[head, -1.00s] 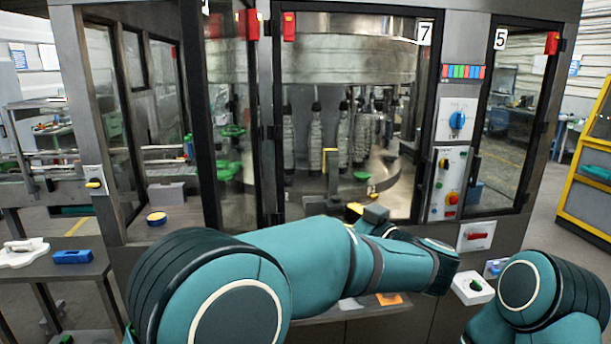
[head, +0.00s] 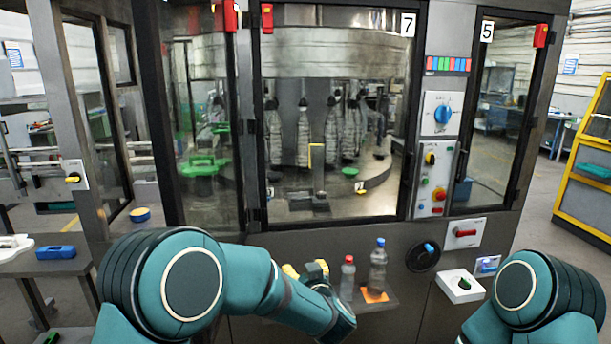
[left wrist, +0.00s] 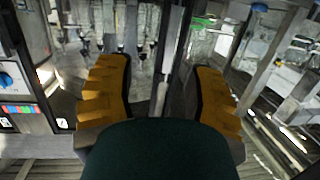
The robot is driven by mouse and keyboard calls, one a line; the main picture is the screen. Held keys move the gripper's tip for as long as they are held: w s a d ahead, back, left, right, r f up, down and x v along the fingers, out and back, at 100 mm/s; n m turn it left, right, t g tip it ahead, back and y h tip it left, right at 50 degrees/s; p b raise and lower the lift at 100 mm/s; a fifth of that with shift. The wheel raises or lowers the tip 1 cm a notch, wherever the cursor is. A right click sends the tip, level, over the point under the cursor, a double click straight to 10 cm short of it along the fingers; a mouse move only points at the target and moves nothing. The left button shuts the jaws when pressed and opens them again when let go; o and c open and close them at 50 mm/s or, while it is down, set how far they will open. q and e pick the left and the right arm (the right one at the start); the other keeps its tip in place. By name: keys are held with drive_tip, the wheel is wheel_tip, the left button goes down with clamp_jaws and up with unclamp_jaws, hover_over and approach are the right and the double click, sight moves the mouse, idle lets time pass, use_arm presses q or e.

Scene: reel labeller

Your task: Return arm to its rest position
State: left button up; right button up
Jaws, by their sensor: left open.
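My left arm (head: 250,285) is teal and reaches in from the left in the head view, bent low in front of the machine. My left gripper (head: 306,269), with yellow fingers, is partly hidden behind the forearm, just left of the two bottles. In the left wrist view the two orange-yellow fingers (left wrist: 160,68) are spread wide with nothing between them. My right arm (head: 535,295) shows only as a teal shoulder at the lower right; its gripper is out of the picture.
A red-capped bottle (head: 347,279) and a blue-capped bottle (head: 378,266) stand on a small shelf (head: 372,308) close to the left gripper. The glazed machine door (head: 345,130) is behind. A black round knob (head: 423,257) and a white switch box (head: 460,287) are to the right.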

use_arm(q)
drive_tip(key=s+a+f+m+g+h+b, duration=0.1)
drive_tip(key=s+a+f+g+h, duration=0.1)
drive_tip(key=f, duration=0.6)
drive_tip(key=s+a+f+m+g+h+b, duration=0.1)
drive_tip(key=s+a+f+g+h, duration=0.15)
drive_tip(key=f, duration=0.65)
drive_tip(key=s+a+f+g+h, duration=0.1)
drive_tip(key=s+f+g, duration=0.2)
drive_tip(key=s+f, duration=0.2)
drive_tip(key=s+a+f+g+h+b, duration=0.1)
drive_tip(key=s+f, duration=0.5)
drive_tip(key=s, duration=0.6)
drive_tip(key=s+a+f+g+h+b, duration=0.1)
drive_tip(key=s+a+f+g+h, duration=0.1)
drive_tip(key=s+f+g, duration=0.3)
drive_tip(key=s+a+f, duration=0.1)
drive_tip(key=s, duration=0.3)
drive_tip(key=shift+n, duration=0.4)
